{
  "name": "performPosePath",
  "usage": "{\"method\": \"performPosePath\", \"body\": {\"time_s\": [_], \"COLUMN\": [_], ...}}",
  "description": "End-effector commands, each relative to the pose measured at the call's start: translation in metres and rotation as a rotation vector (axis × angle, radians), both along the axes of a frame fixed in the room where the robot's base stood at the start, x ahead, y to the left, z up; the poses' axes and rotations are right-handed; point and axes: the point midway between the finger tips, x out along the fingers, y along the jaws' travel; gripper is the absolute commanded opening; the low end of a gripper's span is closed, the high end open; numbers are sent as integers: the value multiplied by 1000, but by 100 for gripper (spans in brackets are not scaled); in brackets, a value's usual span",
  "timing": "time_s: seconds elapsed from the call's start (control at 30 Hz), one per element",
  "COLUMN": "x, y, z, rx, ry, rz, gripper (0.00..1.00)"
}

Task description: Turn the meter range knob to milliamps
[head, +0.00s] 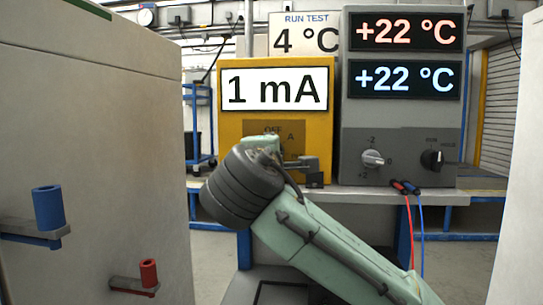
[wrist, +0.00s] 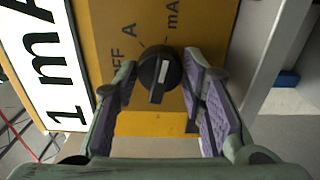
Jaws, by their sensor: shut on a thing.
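The yellow meter (head: 228,128) stands on the bench, its display (head: 274,89) reading "1 mA". In the wrist view its black round range knob (wrist: 158,70) sits between the fingers of my gripper (wrist: 161,75), which is shut on it. A pale stripe on the knob runs nearly along the picture's height, its upper end towards the "mA" mark (wrist: 172,15); which end is the pointer I cannot tell. The "A" mark (wrist: 130,31) and a partly covered "OFF" mark (wrist: 121,60) lie to the left. In the head view my gripper (head: 297,163) hides the knob.
Right of the meter stands a grey unit (head: 400,112) with two "+22 °C" displays and two knobs. Red and blue leads (head: 405,188) hang below it. A large cabinet (head: 90,120) with blue and red handles fills the left. A white panel (head: 520,200) edges the right.

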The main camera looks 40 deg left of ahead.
Motion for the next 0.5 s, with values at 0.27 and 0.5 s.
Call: {"method": "performPosePath", "body": {"time_s": [0.27, 0.5], "x": [0, 0], "y": [0, 0], "z": [-1, -1], "rx": [-1, -1], "ry": [3, 1], "rz": [0, 0], "gripper": [38, 54]}}
